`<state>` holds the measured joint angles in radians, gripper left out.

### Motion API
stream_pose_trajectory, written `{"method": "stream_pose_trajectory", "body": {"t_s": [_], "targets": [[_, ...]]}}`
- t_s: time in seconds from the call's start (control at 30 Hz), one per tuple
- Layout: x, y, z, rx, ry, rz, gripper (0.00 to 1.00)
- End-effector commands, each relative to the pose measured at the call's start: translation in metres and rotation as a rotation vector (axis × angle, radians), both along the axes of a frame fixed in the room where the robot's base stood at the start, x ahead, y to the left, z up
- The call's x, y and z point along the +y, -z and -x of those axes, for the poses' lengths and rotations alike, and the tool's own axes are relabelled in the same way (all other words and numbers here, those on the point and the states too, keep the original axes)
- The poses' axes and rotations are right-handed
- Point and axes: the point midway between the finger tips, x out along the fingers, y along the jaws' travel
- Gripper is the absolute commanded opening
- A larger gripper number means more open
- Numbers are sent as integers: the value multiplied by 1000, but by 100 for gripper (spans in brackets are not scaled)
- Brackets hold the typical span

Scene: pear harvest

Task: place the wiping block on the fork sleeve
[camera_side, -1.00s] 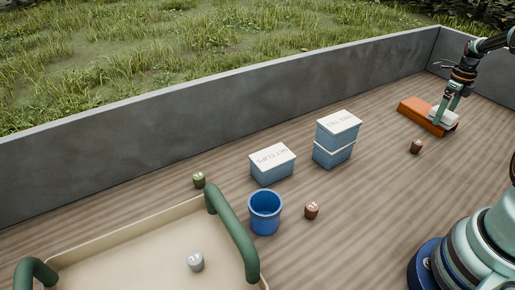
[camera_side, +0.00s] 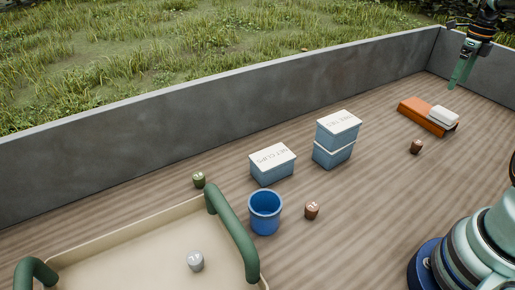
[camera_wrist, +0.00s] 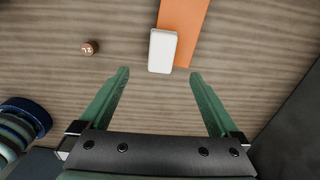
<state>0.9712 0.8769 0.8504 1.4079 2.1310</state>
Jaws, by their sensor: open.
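The white wiping block (camera_side: 444,116) lies on the right end of the orange fork sleeve (camera_side: 418,111), at the far right of the floor in the side view. In the wrist view the white block (camera_wrist: 162,51) lies partly over the near end of the orange sleeve (camera_wrist: 184,15) and overhangs its left edge. My gripper (camera_side: 461,82) is above the block and apart from it. In the wrist view its green fingers (camera_wrist: 158,75) are spread wide with nothing between them.
A brown weight (camera_side: 416,147) stands near the sleeve. Blue boxes with white lids (camera_side: 336,140), (camera_side: 272,164), a blue cup (camera_side: 265,212) and another brown weight (camera_side: 312,210) stand mid-floor. A beige tray (camera_side: 120,240) with green handles is front left. A grey wall (camera_side: 200,125) runs behind.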

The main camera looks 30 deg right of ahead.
Motion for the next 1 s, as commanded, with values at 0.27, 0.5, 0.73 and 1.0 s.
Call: {"method": "stream_pose_trajectory", "body": {"t_s": [0.27,0.5,0.73,1.0], "targets": [[95,-62,-57,-45,-590,88,98],[211,-105,-75,-76,-1253,205,98],[317,-120,-57,-84,-1878,348,98],[414,-104,-7,-60,-2572,569,98]]}}
